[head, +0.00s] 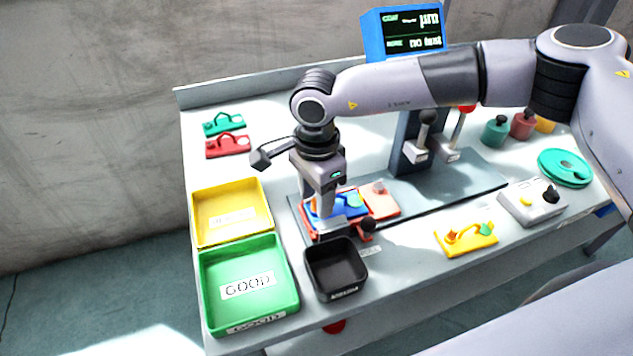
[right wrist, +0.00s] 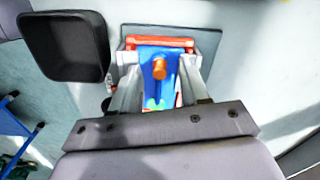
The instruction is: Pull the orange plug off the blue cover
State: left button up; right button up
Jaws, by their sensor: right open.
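The blue cover (right wrist: 158,54) lies in a red-orange holder (right wrist: 130,43) in the right wrist view, with the orange plug (right wrist: 160,69) standing up from it. The blue cover (head: 351,207) also shows in the head view, partly behind my right gripper (head: 326,222). The plug cannot be made out for sure there. My right gripper (right wrist: 161,75) is open and points down over the cover, one finger on each side of the plug. I see no contact between the fingers and the plug. My left gripper is not in view.
A black bin (head: 336,285) stands just in front of the holder. A green GOOD tray (head: 292,300) and a yellow tray (head: 198,240) are at the left. A salmon block (head: 384,208) sits close right of the cover. A yellow handled part (head: 467,243) and a control box (head: 520,212) lie further right.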

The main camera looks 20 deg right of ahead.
grip_shut()
jog(key=shift+r, duration=0.15)
dwell(0.4)
jog(key=shift+r+p, duration=1.7)
jog(key=shift+r, duration=1.15)
